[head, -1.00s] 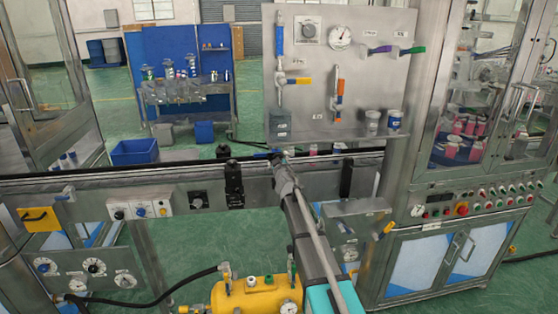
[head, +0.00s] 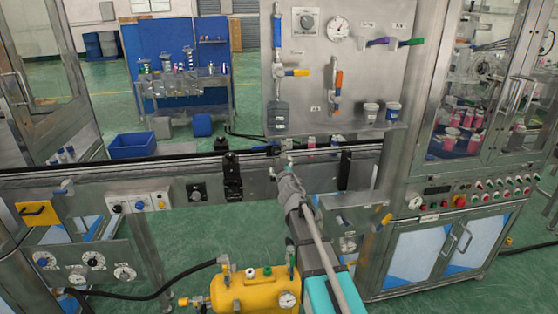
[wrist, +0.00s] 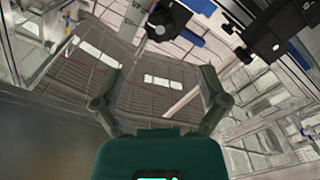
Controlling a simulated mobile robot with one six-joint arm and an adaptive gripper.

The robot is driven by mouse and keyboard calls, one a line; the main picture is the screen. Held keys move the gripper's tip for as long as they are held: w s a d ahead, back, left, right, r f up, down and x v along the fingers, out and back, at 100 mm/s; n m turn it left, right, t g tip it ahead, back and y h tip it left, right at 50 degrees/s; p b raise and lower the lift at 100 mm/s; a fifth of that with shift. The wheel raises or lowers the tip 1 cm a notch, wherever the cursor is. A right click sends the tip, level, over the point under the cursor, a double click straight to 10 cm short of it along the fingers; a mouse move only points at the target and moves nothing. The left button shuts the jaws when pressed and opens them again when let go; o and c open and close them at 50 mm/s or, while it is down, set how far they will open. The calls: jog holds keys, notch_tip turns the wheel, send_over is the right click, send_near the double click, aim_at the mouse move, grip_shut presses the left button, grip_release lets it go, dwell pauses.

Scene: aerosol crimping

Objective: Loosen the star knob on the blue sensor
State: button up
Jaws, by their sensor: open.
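My gripper (head: 290,168) reaches forward to the conveyor rail in the head view, where its fingers are too small to make out. In the wrist view my gripper (wrist: 160,76) is open, its two fingers wide apart with nothing between them. A blue part (wrist: 198,5), probably the blue sensor, is cut off by the top edge of the wrist view. A dark lobed knob (wrist: 169,20) sits at its left, beyond the fingertips and apart from them. I cannot clearly pick out the sensor or its knob in the head view.
A black clamp block (wrist: 265,40) with a rod is at upper right in the wrist view. In the head view the rail (head: 110,174) crosses ahead, with a black bracket (head: 232,178) left of my gripper. A yellow tank (head: 242,292) stands low in front.

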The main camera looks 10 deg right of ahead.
jog(key=shift+s, duration=0.9)
jog(key=s+d+f+m+g+h+p, duration=0.1)
jog(key=s+d+f+m+g+h, duration=0.15)
jog(key=s+f+m+g, duration=0.35)
jog(key=s+d+f+m+g+h+p, duration=0.1)
jog(key=s+d+f+g+h, duration=0.2)
jog(key=s, duration=0.5)
jog(key=s+a+f+g+y, duration=0.1)
jog(key=s+f+g, duration=0.1)
jog(key=s, duration=0.4)
jog(key=s+a+f+g+y+p, duration=0.1)
jog(key=s+a+f+g+y, duration=0.1)
jog(key=s+g, duration=0.2)
jog(key=s+a+f+g+y, duration=0.2)
jog(key=s+g, duration=0.1)
jog(key=s, duration=0.6)
jog(key=shift+p, duration=0.35)
